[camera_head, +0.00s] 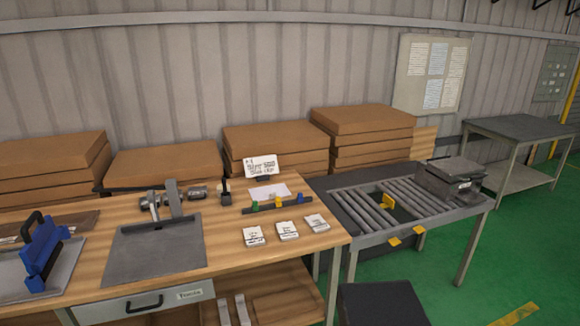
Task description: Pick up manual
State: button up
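No item in view is clearly labelled as the manual. A white card with handwriting (262,167) stands upright in a small dark holder at the back of the wooden workbench. A flat white sheet (268,193) lies just in front of it. Three small white printed pieces, a left one (253,236), a middle one (287,231) and a right one (316,223), lie near the bench's right front edge. Their print is too small to read. My gripper is not in view.
The workbench (215,258) also carries a grey mat (155,248), a blue tool with a black handle (42,252) and a dark strip with coloured pieces (275,204). A roller table (366,215) stands to the right. Green floor (500,262) is open at the right.

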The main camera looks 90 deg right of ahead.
aim_at(286, 230)
jog(key=u, duration=0.05)
jog(key=k, duration=0.1)
jog(key=z, duration=3.05)
jog(key=k, duration=0.85)
jog(key=u, duration=0.15)
jog(key=i, duration=0.8)
jog(key=z, duration=0.25)
